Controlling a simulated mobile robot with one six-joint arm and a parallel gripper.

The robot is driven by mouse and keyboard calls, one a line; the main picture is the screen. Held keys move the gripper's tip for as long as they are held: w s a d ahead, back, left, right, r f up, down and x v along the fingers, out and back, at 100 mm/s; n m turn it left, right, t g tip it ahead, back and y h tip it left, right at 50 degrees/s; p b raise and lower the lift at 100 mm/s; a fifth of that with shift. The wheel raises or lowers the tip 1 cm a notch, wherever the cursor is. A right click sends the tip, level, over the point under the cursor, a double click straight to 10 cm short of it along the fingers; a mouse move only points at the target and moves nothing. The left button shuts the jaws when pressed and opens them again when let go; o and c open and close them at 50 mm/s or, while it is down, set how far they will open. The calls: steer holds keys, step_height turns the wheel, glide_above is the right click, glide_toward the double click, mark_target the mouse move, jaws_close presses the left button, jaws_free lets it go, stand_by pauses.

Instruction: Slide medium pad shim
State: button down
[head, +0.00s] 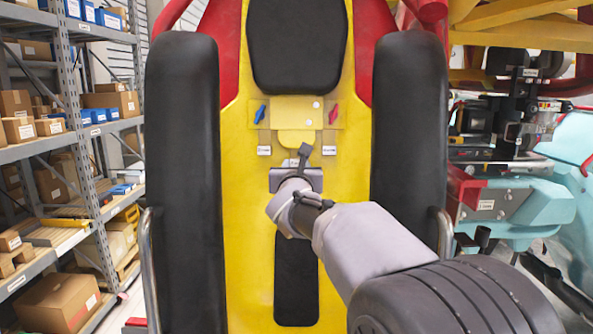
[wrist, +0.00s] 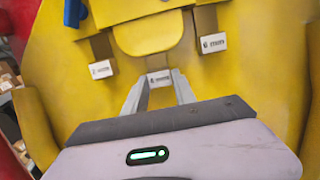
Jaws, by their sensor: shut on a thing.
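Three labelled shim tabs hang below a yellow plate on the yellow seat back. The left tab (wrist: 102,69) and right tab (wrist: 213,42) stand free; they also show in the head view, left (head: 264,150) and right (head: 328,149). The middle shim tab (wrist: 159,78) sits lower, between the fingertips of my gripper (wrist: 160,82), which is shut on it. The lettering is too small to read. In the head view my gripper (head: 297,165) is at the seat's centre line, just under the plate (head: 297,108), and partly hides the middle tab.
A blue lever (head: 259,114) and a red lever (head: 333,114) flank the plate. Thick black padded restraints stand at left (head: 183,180) and right (head: 409,130). A black pad (head: 297,45) is above, another (head: 296,285) below. Shelves with boxes stand far left, machinery at right.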

steer(key=shift+s+f+b, duration=0.2)
steer(key=shift+f+b, duration=0.6)
steer(key=shift+f, duration=0.4)
steer(key=c, duration=1)
jaws_free()
steer(key=shift+r, duration=0.1)
steer(key=shift+s, duration=0.1)
steer(key=s+b, duration=0.4)
steer(key=s, duration=1.3)
steer(key=shift+s, duration=0.2)
